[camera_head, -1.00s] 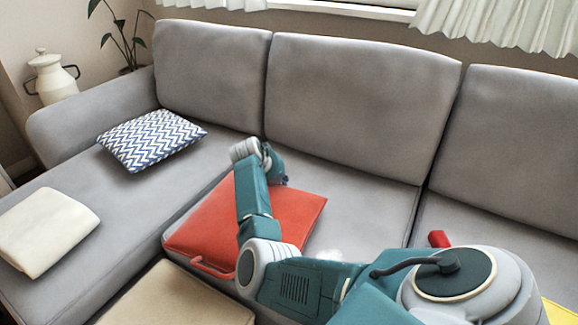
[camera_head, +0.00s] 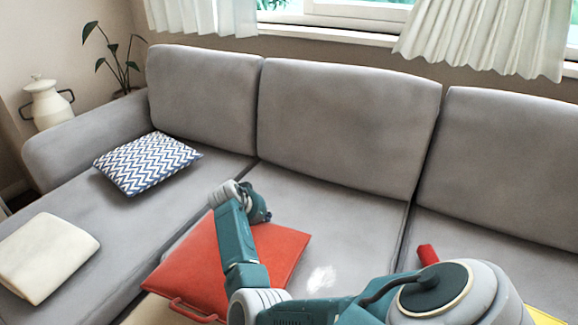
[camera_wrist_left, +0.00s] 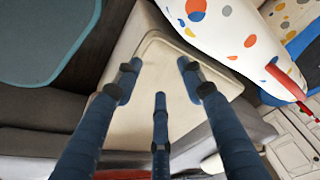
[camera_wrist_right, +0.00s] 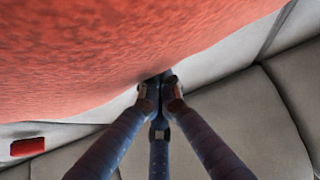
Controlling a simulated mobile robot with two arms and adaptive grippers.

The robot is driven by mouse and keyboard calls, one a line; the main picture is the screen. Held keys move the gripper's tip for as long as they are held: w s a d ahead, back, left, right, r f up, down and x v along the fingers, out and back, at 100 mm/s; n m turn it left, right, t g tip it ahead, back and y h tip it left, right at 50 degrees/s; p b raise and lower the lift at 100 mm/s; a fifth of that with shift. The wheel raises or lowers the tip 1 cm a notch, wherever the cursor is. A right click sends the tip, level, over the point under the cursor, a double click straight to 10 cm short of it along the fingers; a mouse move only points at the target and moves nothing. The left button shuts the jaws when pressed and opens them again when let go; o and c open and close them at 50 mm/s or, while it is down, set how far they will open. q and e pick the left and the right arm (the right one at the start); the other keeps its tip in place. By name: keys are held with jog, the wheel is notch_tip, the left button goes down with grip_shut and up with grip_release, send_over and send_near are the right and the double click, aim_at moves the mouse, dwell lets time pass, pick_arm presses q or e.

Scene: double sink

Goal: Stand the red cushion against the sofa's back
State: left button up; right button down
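The red cushion (camera_head: 275,250) lies flat on the sofa's seat near its front edge, its handle strap (camera_head: 195,308) toward me. The grey sofa's back (camera_head: 345,125) stands behind it, with bare seat between. My right gripper (camera_head: 258,205) is at the cushion's far edge, pointing down, its tips hidden in the head view. In the right wrist view its fingers (camera_wrist_right: 160,85) are together at the edge of the red cushion (camera_wrist_right: 120,45), nothing visible between them. My left gripper (camera_wrist_left: 158,75) is open and empty above a beige padded surface (camera_wrist_left: 160,55), outside the head view.
A blue-and-white zigzag cushion (camera_head: 148,163) and a cream cushion (camera_head: 45,258) lie on the left seat. A small red object (camera_head: 428,254) is on the right seat. A dotted white object (camera_wrist_left: 225,30) is near my left gripper. The middle backrest is clear in front.

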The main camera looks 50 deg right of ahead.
jog(key=shift+v, duration=3.75)
jog(key=shift+s, duration=0.1)
